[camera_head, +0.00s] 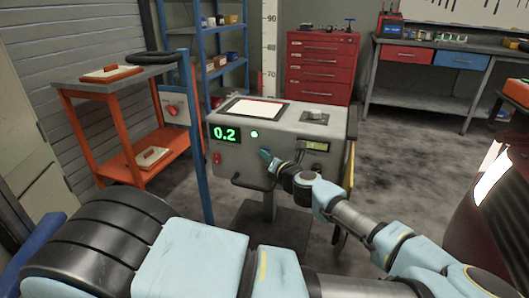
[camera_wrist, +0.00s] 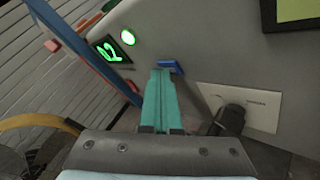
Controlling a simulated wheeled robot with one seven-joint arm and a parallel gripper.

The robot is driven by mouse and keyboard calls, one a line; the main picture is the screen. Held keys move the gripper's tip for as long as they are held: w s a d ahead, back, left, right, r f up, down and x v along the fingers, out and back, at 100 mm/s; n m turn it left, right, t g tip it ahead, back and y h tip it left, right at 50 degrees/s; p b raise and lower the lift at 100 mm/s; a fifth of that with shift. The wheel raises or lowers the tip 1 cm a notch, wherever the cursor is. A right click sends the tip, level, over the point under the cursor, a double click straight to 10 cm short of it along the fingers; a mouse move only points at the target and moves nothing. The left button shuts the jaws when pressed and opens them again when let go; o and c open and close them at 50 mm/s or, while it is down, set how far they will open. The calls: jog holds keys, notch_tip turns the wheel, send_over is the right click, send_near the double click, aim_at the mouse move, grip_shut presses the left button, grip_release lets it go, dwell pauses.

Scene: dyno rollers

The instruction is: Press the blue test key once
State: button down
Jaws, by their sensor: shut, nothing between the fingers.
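The blue test key (camera_wrist: 172,66) shows in the wrist view as a small blue block on the grey front panel of the console. My gripper (camera_wrist: 160,72) has its teal fingers shut together, with the tips right at the key's lower edge and covering part of it. I cannot tell whether they touch it. In the head view my gripper (camera_head: 267,157) reaches the console's front panel (camera_head: 233,160), and the key is hidden there or too small to make out. A lit green round lamp (camera_head: 254,134) and a green display (camera_head: 224,133) reading 0.2 are above and left.
A black plug or knob (camera_wrist: 230,118) on a light plate is right of my fingers. A red switch (camera_head: 217,158) and a dark handle (camera_head: 252,184) are on the panel. A blue post (camera_head: 196,140) stands left of the console, beside an orange cart (camera_head: 135,150).

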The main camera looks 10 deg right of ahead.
jog(key=shift+s, duration=0.15)
jog(key=shift+s+a+p, duration=0.3)
jog(key=shift+s+a, duration=0.05)
jog(key=shift+s, duration=0.2)
jog(key=shift+s+a+p, duration=0.15)
jog(key=shift+s+a, duration=0.25)
jog(key=shift+s, duration=0.35)
jog(key=shift+s+a+p, duration=0.2)
jog(key=shift+s+a, duration=0.2)
jog(key=shift+s, duration=0.3)
jog(key=shift+s+a+p, duration=0.15)
jog(key=shift+s+a, duration=0.25)
jog(key=shift+s, duration=0.35)
